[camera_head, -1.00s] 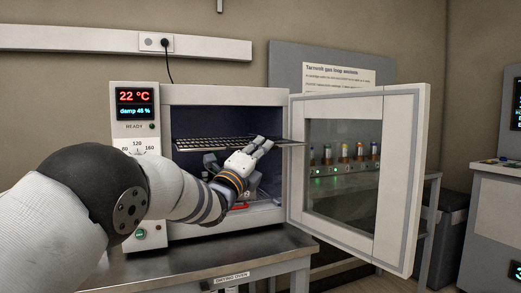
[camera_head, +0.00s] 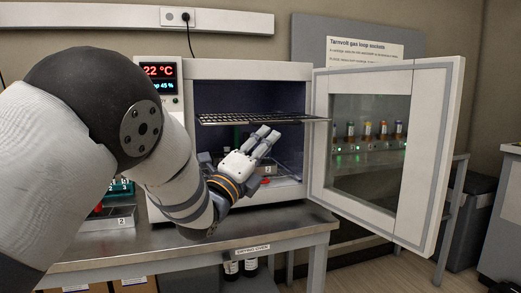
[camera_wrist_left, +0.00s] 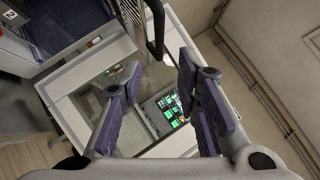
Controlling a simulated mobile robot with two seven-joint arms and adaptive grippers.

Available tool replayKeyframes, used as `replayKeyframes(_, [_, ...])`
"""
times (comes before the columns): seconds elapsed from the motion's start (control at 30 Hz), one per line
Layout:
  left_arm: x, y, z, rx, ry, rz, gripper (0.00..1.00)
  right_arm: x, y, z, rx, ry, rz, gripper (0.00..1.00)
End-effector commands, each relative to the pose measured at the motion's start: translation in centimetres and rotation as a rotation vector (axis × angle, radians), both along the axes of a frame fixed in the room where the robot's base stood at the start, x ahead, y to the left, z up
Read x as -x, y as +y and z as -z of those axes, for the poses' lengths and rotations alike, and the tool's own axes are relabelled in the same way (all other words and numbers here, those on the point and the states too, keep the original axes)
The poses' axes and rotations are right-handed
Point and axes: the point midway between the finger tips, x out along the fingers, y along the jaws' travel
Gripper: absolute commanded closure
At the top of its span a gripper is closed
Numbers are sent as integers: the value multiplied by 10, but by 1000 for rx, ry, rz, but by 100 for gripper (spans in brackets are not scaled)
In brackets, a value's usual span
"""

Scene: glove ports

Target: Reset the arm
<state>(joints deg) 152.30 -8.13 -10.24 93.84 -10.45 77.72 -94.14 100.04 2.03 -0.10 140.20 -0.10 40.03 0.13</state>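My left gripper (camera_head: 270,138) is in front of the open drying oven (camera_head: 250,70), below its wire shelf (camera_head: 260,118), with fingers pointing up and to the right. In the left wrist view the left gripper (camera_wrist_left: 160,88) has its purple-padded fingers spread apart, with nothing held between them. My left arm crosses the left half of the head view and hides part of the oven's control panel. My right gripper is not in view.
The oven's glass door (camera_head: 385,150) stands open to the right, beside the gripper. The bench (camera_head: 100,258) runs below the oven. A tray marked 2 (camera_head: 108,219) sits at left. A row of cartridges (camera_head: 368,132) shows through the door glass.

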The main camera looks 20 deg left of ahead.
Motion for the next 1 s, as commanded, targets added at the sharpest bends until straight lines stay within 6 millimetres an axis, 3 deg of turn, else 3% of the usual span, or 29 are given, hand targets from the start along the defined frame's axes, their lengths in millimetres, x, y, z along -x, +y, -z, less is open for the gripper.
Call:
replayKeyframes(0.17, [17, 5, 8, 1, 1, 0, 70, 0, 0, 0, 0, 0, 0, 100])
replayKeyframes(0.47, [19, 6, 10, 4, 5, 0, 70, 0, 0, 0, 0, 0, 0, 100])
replayKeyframes(0.53, [19, 9, 27, 36, 56, 0, 70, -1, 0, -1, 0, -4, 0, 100])
replayKeyframes(0.57, [19, 12, 42, 65, 101, -1, 70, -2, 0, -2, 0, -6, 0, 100])
replayKeyframes(0.63, [23, 21, 93, 172, 256, -10, 70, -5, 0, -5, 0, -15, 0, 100])
replayKeyframes(0.77, [59, 39, 214, 454, 616, -76, 70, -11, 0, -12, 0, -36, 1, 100])
replayKeyframes(0.8, [77, 44, 250, 545, 722, -111, 70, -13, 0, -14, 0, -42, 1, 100])
replayKeyframes(0.87, [110, 50, 301, 679, 873, -176, 70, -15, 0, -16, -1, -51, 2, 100])
replayKeyframes(0.9, [135, 53, 332, 770, 968, -230, 70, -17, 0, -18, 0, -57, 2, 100])
replayKeyframes(0.97, [178, 57, 375, 904, 1104, -326, 70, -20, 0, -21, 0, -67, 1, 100])
replayKeyframes(1.0, [209, 59, 400, 992, 1187, -398, 70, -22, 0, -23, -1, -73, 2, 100])
